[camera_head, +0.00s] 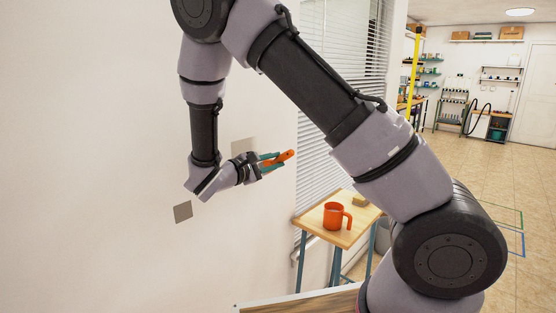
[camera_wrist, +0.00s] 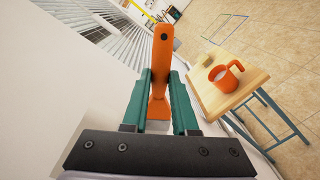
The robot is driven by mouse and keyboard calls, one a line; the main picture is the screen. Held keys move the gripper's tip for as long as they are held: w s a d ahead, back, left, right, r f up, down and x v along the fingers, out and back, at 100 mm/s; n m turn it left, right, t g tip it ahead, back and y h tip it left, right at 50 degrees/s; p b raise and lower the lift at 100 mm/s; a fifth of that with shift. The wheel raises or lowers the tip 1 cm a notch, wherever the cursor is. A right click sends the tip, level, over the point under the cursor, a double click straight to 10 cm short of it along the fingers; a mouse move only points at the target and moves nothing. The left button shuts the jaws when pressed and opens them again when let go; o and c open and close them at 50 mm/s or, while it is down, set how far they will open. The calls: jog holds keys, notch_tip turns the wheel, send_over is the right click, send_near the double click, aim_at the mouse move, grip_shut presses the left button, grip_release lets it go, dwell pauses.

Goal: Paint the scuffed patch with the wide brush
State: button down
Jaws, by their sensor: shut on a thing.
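My gripper (camera_head: 270,162) is shut on the wide brush, whose orange handle (camera_head: 285,157) points right, away from the wrist. In the wrist view, the orange handle (camera_wrist: 162,55) stands between the teal fingers (camera_wrist: 158,98), with a hole near its far end. I cannot make out its bristles. A grey-brown square patch (camera_head: 183,212) is on the white wall, below and left of my gripper. A paler beige patch (camera_head: 243,146) is on the wall behind my gripper, partly covered by it. I cannot tell for certain which is the scuffed one.
A small wooden-topped table (camera_head: 312,222) with teal legs stands right of my gripper. On it are an orange mug (camera_head: 333,216) with pale contents seen in the wrist view (camera_wrist: 222,77), and a yellowish block (camera_head: 360,200). Window blinds (camera_head: 335,110) hang behind. Open tiled floor lies right.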

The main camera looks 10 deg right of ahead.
jog(key=shift+s+a, duration=0.4)
jog(key=shift+a, duration=0.1)
notch_tip(320, 180, up, 12)
jog(key=shift+w+r, duration=0.15)
dwell(1.0)
jog(key=shift+a, duration=0.1)
notch_tip(320, 180, down, 8)
jog(key=shift+f, duration=0.2)
dwell(0.6)
jog(key=shift+f, duration=1.95)
jog(key=shift+v, duration=1.5)
notch_tip(320, 180, up, 12)
